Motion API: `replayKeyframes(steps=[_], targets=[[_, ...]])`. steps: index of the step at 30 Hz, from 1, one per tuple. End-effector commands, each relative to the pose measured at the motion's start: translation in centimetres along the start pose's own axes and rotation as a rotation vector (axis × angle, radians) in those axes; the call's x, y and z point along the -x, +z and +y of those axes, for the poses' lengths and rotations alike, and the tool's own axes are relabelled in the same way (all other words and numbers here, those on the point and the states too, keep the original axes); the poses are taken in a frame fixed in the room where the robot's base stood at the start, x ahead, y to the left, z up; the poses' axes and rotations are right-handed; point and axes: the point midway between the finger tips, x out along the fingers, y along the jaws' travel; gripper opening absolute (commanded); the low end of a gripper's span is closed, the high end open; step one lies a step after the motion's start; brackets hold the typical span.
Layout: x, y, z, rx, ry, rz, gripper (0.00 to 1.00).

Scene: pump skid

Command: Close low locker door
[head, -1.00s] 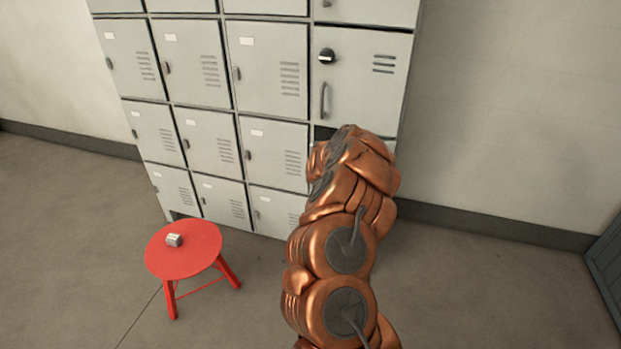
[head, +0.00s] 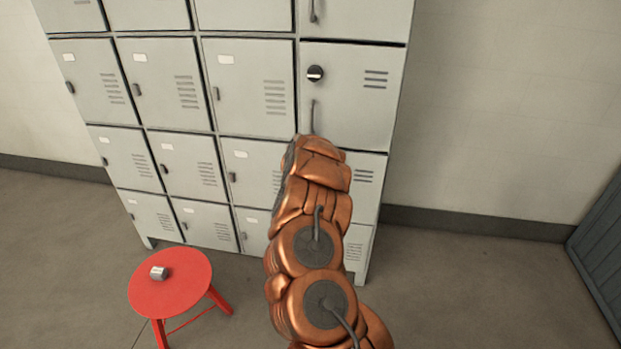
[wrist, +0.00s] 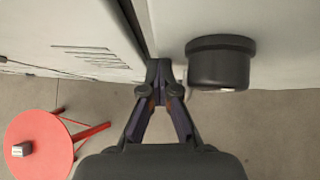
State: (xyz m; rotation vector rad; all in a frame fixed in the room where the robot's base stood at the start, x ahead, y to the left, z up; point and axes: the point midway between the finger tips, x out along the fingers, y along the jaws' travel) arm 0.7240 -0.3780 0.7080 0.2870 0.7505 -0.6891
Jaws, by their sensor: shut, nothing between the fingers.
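The grey locker door with a black round knob and a bar handle (head: 370,110) is in the right column in the head view. It looks nearly flush with the cabinet; I cannot tell whether it is fully closed. A vented door (head: 364,172) below it is partly hidden by my arm. In the wrist view my gripper (wrist: 163,88) is shut and empty. Its tips are by the dark gap between two pale door faces, left of a black knob (wrist: 220,65). I cannot tell whether they touch. My arm hides the gripper in the head view.
A red stool (head: 150,297) with a small grey object (head: 158,272) on it stands at the front left. Other locker doors (head: 165,85) to the left look closed. Floor to the right is clear, up to a dark blue-grey panel (head: 600,245) at the edge.

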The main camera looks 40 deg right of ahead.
Motion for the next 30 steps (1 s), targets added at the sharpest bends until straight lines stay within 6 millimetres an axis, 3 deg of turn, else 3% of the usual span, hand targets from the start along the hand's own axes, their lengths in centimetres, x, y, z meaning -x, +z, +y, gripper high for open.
replayKeyframes(steps=[18, 30], targets=[[0.0, 0.9, -0.3, 0.001, -0.001, -0.016, 0.0], [0.8, -0.4, 0.0, -0.002, -0.003, -0.014, 0.0]])
